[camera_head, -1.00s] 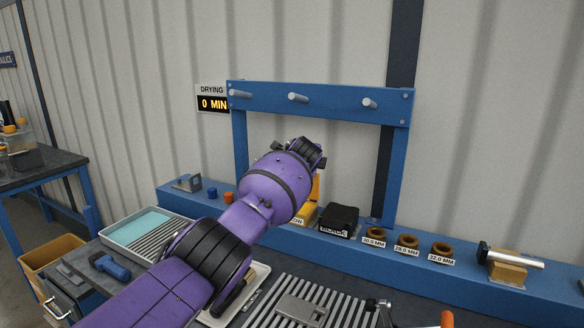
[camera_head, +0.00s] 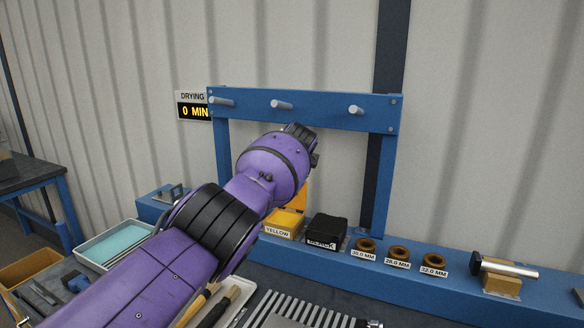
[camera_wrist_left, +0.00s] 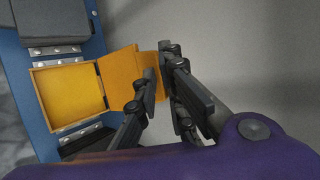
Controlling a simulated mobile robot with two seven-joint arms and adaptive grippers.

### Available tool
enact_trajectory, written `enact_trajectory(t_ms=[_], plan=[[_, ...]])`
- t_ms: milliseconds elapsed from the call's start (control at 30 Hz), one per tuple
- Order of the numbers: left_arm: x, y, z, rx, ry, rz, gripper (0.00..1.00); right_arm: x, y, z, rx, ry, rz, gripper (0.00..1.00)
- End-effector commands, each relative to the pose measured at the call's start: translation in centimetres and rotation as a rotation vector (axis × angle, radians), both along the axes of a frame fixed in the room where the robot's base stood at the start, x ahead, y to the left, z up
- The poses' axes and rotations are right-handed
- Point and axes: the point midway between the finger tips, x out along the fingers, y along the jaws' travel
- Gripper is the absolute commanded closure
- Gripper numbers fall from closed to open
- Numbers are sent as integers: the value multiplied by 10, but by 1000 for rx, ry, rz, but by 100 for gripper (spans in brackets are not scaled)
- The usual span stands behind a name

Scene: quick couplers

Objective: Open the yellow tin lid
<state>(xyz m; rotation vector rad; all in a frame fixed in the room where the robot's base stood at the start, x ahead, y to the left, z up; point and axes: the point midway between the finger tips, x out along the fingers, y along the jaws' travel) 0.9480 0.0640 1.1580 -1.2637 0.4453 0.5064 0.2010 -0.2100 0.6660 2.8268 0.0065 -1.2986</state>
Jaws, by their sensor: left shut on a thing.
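The yellow tin (camera_head: 284,222), labelled YELLOW, stands on the blue shelf, partly behind my left arm in the head view. Its lid (camera_head: 303,196) stands raised behind it, mostly hidden by my arm. In the left wrist view the tin (camera_wrist_left: 68,92) is open and its inside is seen. The lid (camera_wrist_left: 120,76) is swung up on the tin's right side. My left gripper (camera_wrist_left: 160,84) is shut on the yellow lid, whose outer part shows between the fingers. In the head view the fingers are hidden behind the wrist. My right gripper is not in view.
The black tin (camera_head: 326,230) is shut beside the yellow one. Several brown rings (camera_head: 398,255) and a metal rod on a block (camera_head: 502,276) stand to the right. A blue frame with pegs (camera_head: 305,108) rises behind. A tray (camera_head: 115,243) is at left.

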Motion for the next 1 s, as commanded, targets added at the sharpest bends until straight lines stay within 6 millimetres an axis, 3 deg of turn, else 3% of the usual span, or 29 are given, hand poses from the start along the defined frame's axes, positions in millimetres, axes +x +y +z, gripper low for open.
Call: enact_trajectory(t_ms=[33, 200, 500, 1000], plan=[[-5, 0, -29, 2, 44, 3, 90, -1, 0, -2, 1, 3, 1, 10], [-5, 0, -28, 1, 42, 5, 72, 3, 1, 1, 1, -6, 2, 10], [-4, 2, -21, 2, 34, 7, 72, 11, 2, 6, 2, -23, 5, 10], [-3, 3, -14, 2, 23, 7, 72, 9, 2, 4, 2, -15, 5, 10]])
